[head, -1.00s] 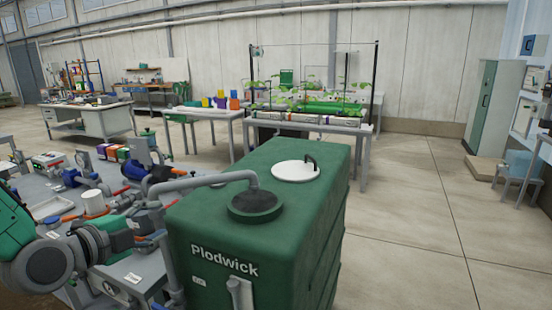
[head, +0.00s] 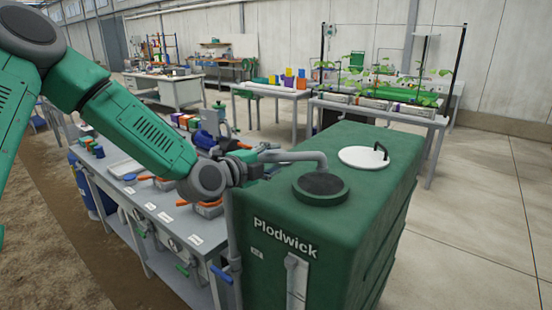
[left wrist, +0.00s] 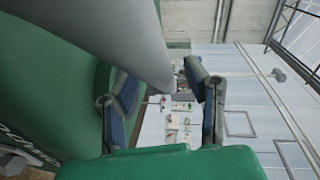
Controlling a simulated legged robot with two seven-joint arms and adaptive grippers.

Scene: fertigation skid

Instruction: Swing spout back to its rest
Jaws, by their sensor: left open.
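The grey spout (head: 294,156) runs across the top of the green Plodwick tank (head: 345,225) and bends down over the black round inlet (head: 320,185). My left gripper (head: 246,163) is at the spout's left part, beside the tank's edge, with its fingers small and partly hidden. In the left wrist view, the open fingers (left wrist: 163,92) stand on either side of the large grey spout (left wrist: 105,32), which passes between them in the picture. I cannot tell whether they touch it. The spout's rest cannot be made out. My right gripper is out of view.
A grey bench (head: 150,205) with pumps and valves stands left of the tank, under my left arm. A white lid (head: 363,157) with a black handle is on the tank top. A plant table (head: 385,108) stands behind. The floor at right is clear.

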